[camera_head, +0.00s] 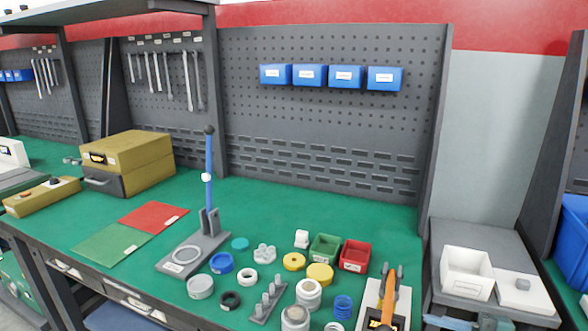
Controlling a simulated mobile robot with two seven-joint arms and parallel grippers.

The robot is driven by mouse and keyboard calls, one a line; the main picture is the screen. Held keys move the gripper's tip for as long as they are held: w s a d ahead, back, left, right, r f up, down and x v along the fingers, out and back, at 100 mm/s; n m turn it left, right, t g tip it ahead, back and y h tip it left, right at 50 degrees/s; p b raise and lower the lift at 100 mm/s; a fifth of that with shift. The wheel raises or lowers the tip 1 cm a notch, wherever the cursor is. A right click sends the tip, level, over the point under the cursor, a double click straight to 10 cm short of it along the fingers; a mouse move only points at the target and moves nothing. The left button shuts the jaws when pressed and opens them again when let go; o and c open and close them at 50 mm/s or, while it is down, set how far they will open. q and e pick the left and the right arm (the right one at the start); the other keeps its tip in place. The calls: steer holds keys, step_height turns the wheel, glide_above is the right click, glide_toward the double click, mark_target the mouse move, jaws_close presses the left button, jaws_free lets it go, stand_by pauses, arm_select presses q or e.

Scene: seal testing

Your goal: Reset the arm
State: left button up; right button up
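Neither of my grippers shows in the head view, and no arm of mine can be made out. A lever device stands on the green bench top (270,200). Its blue lever arm (209,165) stands upright, with a dark knob on top and a white collar partway down. Its grey base (205,245) carries a pale ring at the near end.
Rings, caps and cylinders lie right of the lever, near green (324,248) and red bins (355,256). An orange tool (386,300) stands on a white plate. A yellow case (127,150) and red (153,216) and green mats (112,244) lie left. Blue bins (310,75) hang behind.

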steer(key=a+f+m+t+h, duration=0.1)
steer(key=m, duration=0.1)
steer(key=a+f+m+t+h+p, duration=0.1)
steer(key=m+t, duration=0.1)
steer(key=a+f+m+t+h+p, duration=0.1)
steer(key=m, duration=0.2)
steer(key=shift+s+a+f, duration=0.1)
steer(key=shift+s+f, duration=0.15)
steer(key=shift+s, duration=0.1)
arm_select(q)
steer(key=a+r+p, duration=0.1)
steer(key=p, duration=0.1)
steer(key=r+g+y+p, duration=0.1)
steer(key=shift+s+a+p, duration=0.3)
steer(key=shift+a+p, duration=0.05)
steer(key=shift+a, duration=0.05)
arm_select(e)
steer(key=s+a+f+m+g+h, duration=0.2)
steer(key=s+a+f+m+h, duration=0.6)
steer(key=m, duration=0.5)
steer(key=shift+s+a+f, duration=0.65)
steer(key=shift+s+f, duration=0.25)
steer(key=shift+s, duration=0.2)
